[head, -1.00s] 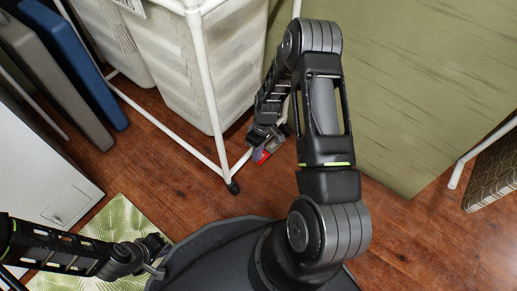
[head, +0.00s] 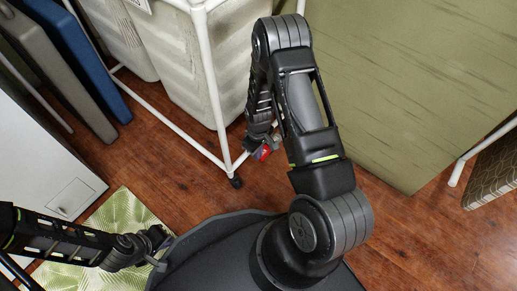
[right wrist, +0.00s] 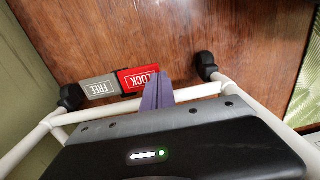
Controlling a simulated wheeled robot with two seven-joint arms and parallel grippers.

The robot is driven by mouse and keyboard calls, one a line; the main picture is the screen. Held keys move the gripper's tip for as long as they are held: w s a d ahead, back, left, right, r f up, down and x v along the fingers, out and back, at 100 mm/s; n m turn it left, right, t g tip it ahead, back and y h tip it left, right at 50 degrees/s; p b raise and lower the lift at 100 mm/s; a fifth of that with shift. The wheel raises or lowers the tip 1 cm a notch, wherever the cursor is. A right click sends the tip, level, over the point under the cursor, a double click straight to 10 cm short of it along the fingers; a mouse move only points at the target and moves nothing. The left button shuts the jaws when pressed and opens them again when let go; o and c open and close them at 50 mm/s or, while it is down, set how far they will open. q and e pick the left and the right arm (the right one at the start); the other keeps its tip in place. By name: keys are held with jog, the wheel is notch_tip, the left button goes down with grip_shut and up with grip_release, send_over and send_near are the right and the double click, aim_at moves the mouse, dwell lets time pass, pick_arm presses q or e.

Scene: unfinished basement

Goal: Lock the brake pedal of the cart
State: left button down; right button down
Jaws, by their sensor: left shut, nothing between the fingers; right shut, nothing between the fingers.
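The brake pedal in the right wrist view has a red half marked LOCK (right wrist: 138,80) and a grey half marked FREE (right wrist: 100,87). It sits by the lower bar of the white-tubed cart (head: 207,75), near the floor. In the head view its red part (head: 263,153) shows just below my right forearm. My right gripper (right wrist: 157,85) is shut and empty, its fingertips at the edge of the LOCK half; I cannot tell whether they touch it. My left gripper (head: 162,250) is shut and empty, low at the left, away from the cart.
Two pale bins (head: 182,65) stand in the cart frame. Cart feet show beside the pedal, one clearly in the right wrist view (right wrist: 206,66). A green panel (head: 415,80) stands to the right, a white cabinet (head: 40,165) to the left. Wooden floor (head: 165,160) is bare between.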

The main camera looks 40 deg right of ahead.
pick_arm(q)
jog(key=shift+f, duration=0.15)
pick_arm(e)
jog(key=shift+s+a+f+h, duration=0.1)
jog(key=shift+a+f+h, duration=0.15)
jog(key=shift+f, duration=0.3)
jog(key=shift+a+f+h, duration=0.15)
jog(key=shift+a+f, duration=0.05)
jog(key=shift+f, duration=0.3)
pick_arm(q)
jog(key=shift+b, duration=0.3)
pick_arm(e)
jog(key=shift+f, duration=0.15)
jog(key=shift+a, duration=0.1)
